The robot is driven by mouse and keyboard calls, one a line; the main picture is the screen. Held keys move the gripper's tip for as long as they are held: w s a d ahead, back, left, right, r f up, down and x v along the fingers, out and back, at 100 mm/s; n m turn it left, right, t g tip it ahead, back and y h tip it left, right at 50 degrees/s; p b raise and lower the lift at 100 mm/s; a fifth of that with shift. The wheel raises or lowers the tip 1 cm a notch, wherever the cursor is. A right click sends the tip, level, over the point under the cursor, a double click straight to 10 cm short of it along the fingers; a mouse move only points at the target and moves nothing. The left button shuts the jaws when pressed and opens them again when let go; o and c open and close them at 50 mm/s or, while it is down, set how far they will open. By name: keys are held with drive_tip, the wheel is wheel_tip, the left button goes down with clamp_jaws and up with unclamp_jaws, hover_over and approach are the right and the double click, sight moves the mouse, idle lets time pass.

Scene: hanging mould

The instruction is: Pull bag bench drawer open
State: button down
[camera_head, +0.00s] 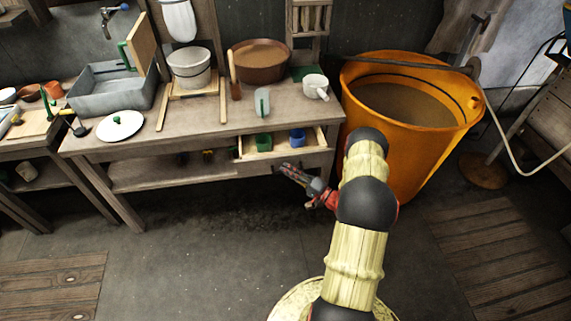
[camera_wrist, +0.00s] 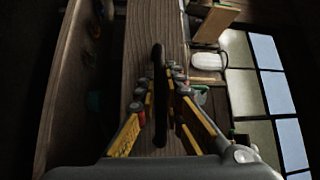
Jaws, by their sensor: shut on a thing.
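The bag bench drawer (camera_head: 275,154) is a wooden drawer under the right part of the bench top (camera_head: 215,119). It stands partly open, and its inside shows a green cup (camera_head: 263,141) and a blue cup (camera_head: 297,137). My gripper (camera_head: 284,168) is at the drawer's front, just below its front edge. In the wrist view the drawer's wooden front (camera_wrist: 139,50) fills the middle, with a dark bar handle (camera_wrist: 158,60) on it. My gripper's fingers (camera_wrist: 164,88) are shut on the handle. The exact contact is dim and partly hidden.
A large orange tub (camera_head: 415,140) stands close to the right of the bench. A bucket (camera_head: 189,68), a brown bowl (camera_head: 259,60), a white mug (camera_head: 315,86) and a plate (camera_head: 121,127) stand on the bench. The floor (camera_head: 190,240) in front is clear.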

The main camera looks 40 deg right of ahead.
drive_tip(key=s+a+p, duration=0.1)
drive_tip(key=s+a, duration=0.3)
drive_tip(key=s, duration=0.2)
drive_tip(key=shift+s, duration=0.2)
drive_tip(key=c, duration=1.9)
unclamp_jaws()
drive_tip(key=shift+d, duration=0.1)
drive_tip(key=v, duration=1.2)
